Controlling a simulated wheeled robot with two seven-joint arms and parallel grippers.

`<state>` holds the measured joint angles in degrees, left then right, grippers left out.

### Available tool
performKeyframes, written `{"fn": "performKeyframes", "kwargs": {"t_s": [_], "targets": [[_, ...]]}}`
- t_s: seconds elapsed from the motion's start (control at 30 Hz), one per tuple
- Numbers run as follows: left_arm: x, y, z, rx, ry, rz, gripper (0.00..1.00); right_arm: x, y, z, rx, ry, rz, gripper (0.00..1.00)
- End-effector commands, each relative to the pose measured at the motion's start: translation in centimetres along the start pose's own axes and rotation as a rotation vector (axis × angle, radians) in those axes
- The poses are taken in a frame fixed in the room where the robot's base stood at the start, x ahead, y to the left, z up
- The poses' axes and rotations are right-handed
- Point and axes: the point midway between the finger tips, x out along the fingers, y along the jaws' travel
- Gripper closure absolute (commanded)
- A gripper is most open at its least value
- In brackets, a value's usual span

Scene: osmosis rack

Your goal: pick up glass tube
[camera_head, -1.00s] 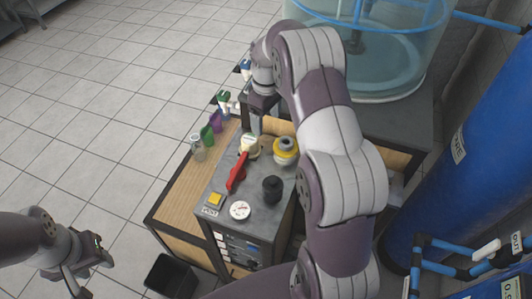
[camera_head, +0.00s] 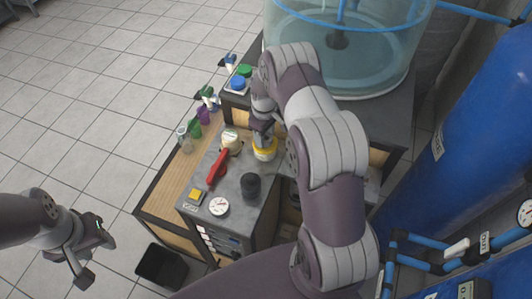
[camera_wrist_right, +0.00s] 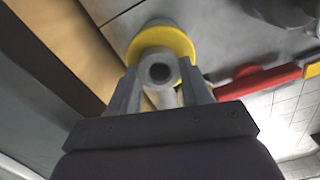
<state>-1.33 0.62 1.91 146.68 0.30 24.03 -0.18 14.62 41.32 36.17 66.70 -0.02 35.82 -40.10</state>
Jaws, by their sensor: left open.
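A clear glass tube (camera_head: 184,139) stands on the wooden ledge left of the grey console, in the head view. A green tube (camera_head: 195,128) and a purple tube (camera_head: 203,115) stand behind it. My right gripper (camera_head: 262,136) is over the yellow-ringed fitting (camera_head: 265,152) on the console, apart from the tubes. In the right wrist view its fingers (camera_wrist_right: 160,88) stand apart on either side of a pale round end with a dark hole, above the yellow ring (camera_wrist_right: 183,42). Whether they grip it is unclear. My left gripper (camera_head: 88,258) is open and empty over the floor at left.
The grey console has a red lever (camera_head: 217,167), a black knob (camera_head: 250,185), a gauge (camera_head: 219,206) and a yellow button (camera_head: 195,195). Blue and green caps (camera_head: 238,82) sit behind. A large clear tank (camera_head: 345,55) stands at the back. A black bin (camera_head: 162,265) is on the floor.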

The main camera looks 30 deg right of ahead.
Motion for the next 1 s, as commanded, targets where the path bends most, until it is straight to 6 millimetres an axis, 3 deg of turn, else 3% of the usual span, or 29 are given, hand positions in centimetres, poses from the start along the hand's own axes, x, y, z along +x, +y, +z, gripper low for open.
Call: {"fn": "performKeyframes", "kwargs": {"t_s": [0.47,0.67,0.9,1.0], "targets": [[0.5,0.0,0.1,0.0,0.0,0.0,0.57,-1.0,0.0,-0.1,0.0,0.002,0.001,0.69],[2.0,0.0,0.2,0.0,0.0,0.0,0.57,-4.8,0.1,-0.1,0.0,0.005,0.004,0.69],[3.9,0.0,0.5,0.0,0.0,0.0,0.57,-11.4,0.1,-0.1,0.0,0.005,0.004,0.69],[2.8,0.0,0.3,0.0,0.0,0.0,0.57,-14.7,0.0,0.0,0.0,0.002,0.002,0.69]]}}
